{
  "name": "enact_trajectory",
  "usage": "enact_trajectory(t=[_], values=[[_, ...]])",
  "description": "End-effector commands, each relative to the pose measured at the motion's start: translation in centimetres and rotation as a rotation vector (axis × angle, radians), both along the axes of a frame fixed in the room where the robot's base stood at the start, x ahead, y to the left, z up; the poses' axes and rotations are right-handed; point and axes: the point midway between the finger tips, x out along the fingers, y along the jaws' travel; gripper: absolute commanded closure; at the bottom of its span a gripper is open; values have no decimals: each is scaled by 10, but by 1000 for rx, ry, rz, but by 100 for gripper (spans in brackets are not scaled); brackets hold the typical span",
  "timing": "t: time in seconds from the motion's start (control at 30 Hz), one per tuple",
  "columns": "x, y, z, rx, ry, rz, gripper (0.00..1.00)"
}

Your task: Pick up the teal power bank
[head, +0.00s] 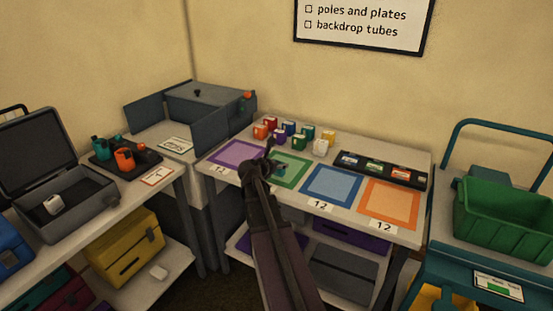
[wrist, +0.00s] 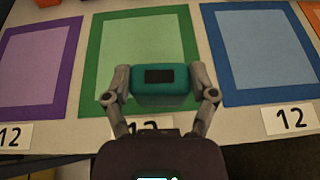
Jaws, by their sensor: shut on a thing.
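The teal power bank (wrist: 166,83) is a block with a dark rectangle on its face, seen in the wrist view between the two fingers of my gripper (wrist: 160,98). Both fingers press on its sides, so my gripper is shut on it. It is over the green-bordered square (wrist: 104,57); I cannot tell how far above the table it is. In the head view my gripper (head: 268,170) is at the front of the green square, and the power bank (head: 280,169) shows only as a small teal patch beside it, mostly hidden.
The table has purple (head: 235,156), blue (head: 330,187) and orange (head: 388,204) squares beside the green one. A black tray (head: 345,163) lies at the back right. A green crate (head: 505,215) stands on a cart at right.

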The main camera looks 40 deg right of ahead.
Motion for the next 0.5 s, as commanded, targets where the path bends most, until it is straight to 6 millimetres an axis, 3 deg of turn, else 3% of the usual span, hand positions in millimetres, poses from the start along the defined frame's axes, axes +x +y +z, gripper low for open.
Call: enact_trajectory(t=[0.03, 0.2, 0.5], values=[[-15, 11, 2, 0, 0, 0, 82], [-42, 37, 6, -1, -1, 1, 82], [-70, 64, 9, -1, 0, -1, 82]])
